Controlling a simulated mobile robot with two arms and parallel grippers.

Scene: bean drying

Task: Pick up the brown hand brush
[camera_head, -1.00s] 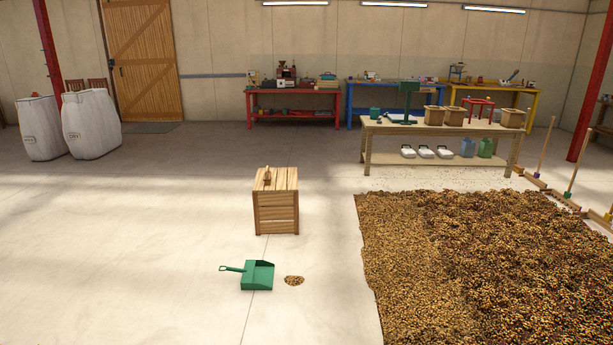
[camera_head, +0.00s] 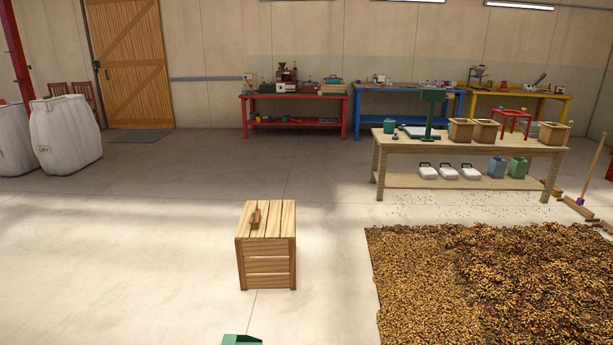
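The brown hand brush (camera_head: 255,217) lies on top of a slatted wooden crate (camera_head: 267,263), towards the left side of its lid. It is small in the view, and its handle points away from me. Neither of my grippers shows in the head view.
A green dustpan (camera_head: 241,340) is cut off at the bottom edge, in front of the crate. Spread beans (camera_head: 480,285) cover the floor at the right. A wooden table (camera_head: 470,148) stands behind them. White sacks (camera_head: 66,132) stand at the left. Floor left of the crate is clear.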

